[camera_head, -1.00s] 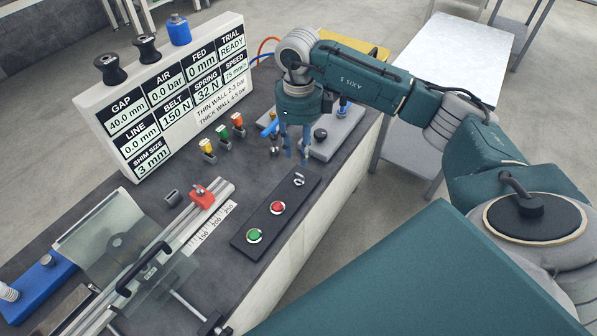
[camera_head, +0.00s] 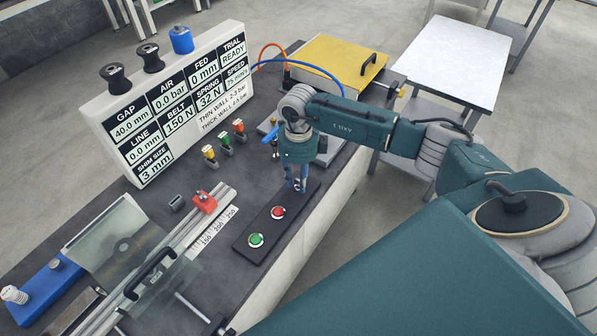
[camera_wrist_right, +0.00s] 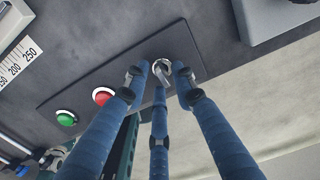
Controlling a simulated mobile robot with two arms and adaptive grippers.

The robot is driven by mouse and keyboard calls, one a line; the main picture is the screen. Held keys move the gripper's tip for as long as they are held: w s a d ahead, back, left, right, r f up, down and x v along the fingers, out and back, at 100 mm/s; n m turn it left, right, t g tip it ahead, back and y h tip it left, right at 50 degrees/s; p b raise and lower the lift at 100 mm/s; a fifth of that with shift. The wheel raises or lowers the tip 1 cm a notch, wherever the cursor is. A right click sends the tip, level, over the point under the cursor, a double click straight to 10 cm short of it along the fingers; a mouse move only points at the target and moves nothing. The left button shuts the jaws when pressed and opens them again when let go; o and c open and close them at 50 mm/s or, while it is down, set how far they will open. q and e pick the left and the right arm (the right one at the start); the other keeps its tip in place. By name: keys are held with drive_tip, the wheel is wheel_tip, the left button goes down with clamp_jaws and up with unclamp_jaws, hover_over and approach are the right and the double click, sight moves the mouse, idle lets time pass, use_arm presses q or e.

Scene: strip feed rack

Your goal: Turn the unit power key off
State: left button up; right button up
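The power key (camera_wrist_right: 163,70) is a small metal key switch in a pale round collar, at the right end of a dark control plate (camera_wrist_right: 128,74) in the right wrist view. The plate also carries a red button (camera_head: 277,212) and a green button (camera_head: 256,240). My right gripper (camera_wrist_right: 161,80) has blue fingers pointing down around the key, with gaps between the tips; the key shows between them. In the head view the right gripper (camera_head: 298,186) stands over the plate's far end and mostly hides the key. Contact with the key cannot be told. My left gripper is not in view.
Yellow, green and red small valves (camera_head: 223,140) stand left of the gripper. A grey block (camera_head: 328,148) and a yellow-lidded box (camera_head: 335,62) lie behind it. A status board (camera_head: 170,105) stands at the back left. The bench front edge runs close to the plate.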

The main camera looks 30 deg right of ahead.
clamp_jaws()
drive_tip(key=shift+m, duration=0.5)
drive_tip(key=m+b, duration=0.1)
drive_tip(key=m, duration=0.1)
drive_tip(key=shift+w+f+m+b, duration=0.1)
drive_tip(key=shift+m+b, duration=0.3)
drive_tip(key=m+b, duration=0.1)
drive_tip(key=m, duration=0.3)
drive_tip(key=shift+w+m, duration=0.1)
drive_tip(key=shift+m, duration=0.2)
drive_tip(key=m+b, duration=0.1)
drive_tip(key=m, duration=0.3)
drive_tip(key=shift+m, duration=0.3)
drive_tip(key=m, duration=0.4)
drive_tip(key=shift+w+d+m+b, duration=0.1)
drive_tip(key=shift+w+m+b, duration=0.05)
drive_tip(key=shift+m+b, duration=0.2)
drive_tip(key=shift+m, duration=0.35)
